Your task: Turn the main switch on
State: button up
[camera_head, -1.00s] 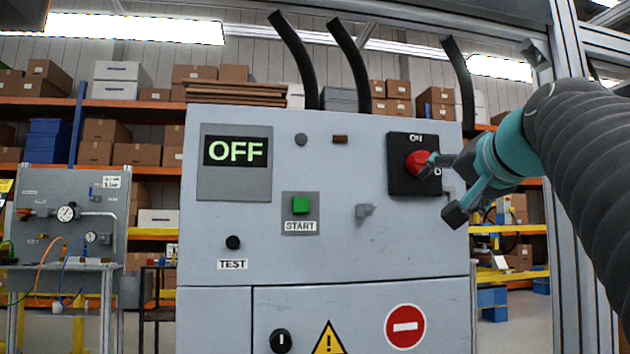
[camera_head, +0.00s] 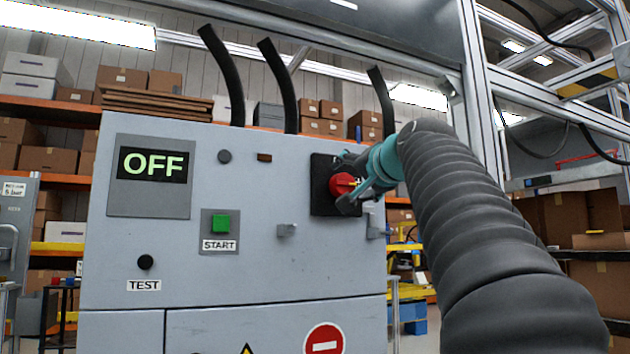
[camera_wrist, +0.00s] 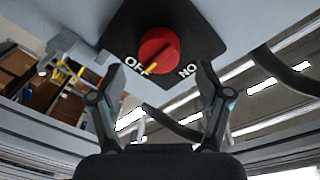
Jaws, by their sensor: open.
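The main switch is a red round knob (camera_head: 341,184) on a black plate (camera_head: 321,187) at the upper right of the grey cabinet face. In the wrist view the knob (camera_wrist: 158,50) shows a yellow mark at its lower left edge, toward the "OFF" lettering; "ON" is to the right. The display (camera_head: 153,164) reads OFF in green. My gripper (camera_head: 346,180) is at the knob in the head view and partly covers the plate. In the wrist view my gripper (camera_wrist: 158,75) has its fingers spread on either side below the knob, with nothing between them. Contact with the knob cannot be told.
An aluminium frame post (camera_head: 476,90) stands to the right, behind my arm.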

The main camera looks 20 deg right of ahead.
aim_at(346, 183)
jog(key=shift+w+d, duration=0.1)
jog(key=shift+w, duration=1.75)
jog(key=shift+c, duration=0.3)
jog(key=c, duration=1.1)
